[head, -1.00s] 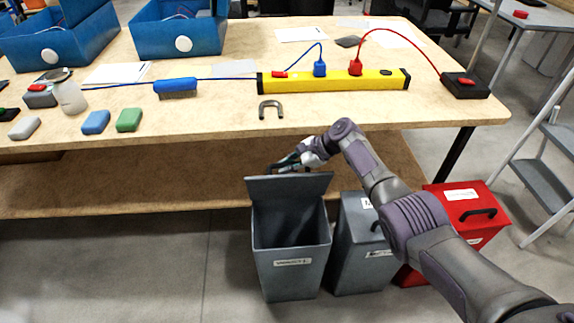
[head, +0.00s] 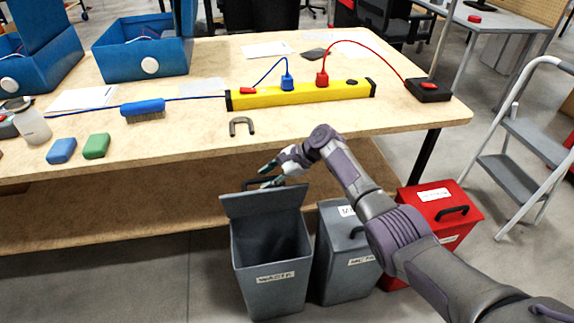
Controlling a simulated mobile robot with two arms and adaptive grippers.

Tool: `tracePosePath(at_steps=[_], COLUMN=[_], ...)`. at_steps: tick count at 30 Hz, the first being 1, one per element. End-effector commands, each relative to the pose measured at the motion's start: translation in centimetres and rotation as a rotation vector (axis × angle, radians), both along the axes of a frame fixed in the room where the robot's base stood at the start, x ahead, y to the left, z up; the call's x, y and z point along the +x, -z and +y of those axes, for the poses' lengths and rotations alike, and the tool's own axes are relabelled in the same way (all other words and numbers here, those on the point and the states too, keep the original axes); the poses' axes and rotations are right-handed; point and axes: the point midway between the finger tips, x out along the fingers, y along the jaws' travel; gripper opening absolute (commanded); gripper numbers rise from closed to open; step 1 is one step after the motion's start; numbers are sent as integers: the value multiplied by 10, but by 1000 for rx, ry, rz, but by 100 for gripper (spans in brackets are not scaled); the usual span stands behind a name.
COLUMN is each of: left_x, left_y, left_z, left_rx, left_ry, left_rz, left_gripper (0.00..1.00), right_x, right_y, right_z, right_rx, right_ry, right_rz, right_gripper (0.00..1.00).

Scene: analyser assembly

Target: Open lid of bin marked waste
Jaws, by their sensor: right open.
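The grey waste bin (head: 270,262) stands on the floor in front of the table, and its label reads as waste. Its lid (head: 264,202) is raised at the back, and the bin's inside shows. A dark handle (head: 262,182) shows at the lid's top edge. My right gripper (head: 268,174) is open just above and behind the raised lid, close to the handle. I cannot tell whether it touches the handle. My left gripper is not in view.
A second grey bin (head: 342,270) and a red bin (head: 437,207), both closed, stand to the right. The table (head: 190,130) above holds a yellow power strip (head: 300,94), a grey horseshoe-shaped piece (head: 241,126) and blue boxes (head: 150,50). A stepladder (head: 510,170) stands at right.

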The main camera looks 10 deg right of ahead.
Motion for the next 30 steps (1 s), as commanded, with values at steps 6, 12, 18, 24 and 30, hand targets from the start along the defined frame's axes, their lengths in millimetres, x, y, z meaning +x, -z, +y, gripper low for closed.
tracePosePath(at_steps=[6,12,18,24,30], left_x=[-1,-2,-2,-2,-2], left_y=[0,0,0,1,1], left_z=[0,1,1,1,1], left_rx=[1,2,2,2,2], left_ry=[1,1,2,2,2], left_rz=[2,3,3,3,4], left_gripper=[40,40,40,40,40], right_x=[-9,-17,-20,-20,-20], right_y=[-31,-53,-61,-62,-62], right_z=[-35,-57,-66,-66,-66], right_rx=[-3,-2,-1,-1,-1], right_ry=[2,1,0,0,0], right_rz=[-3,0,1,1,1], right_gripper=[41,41,41,41,41])
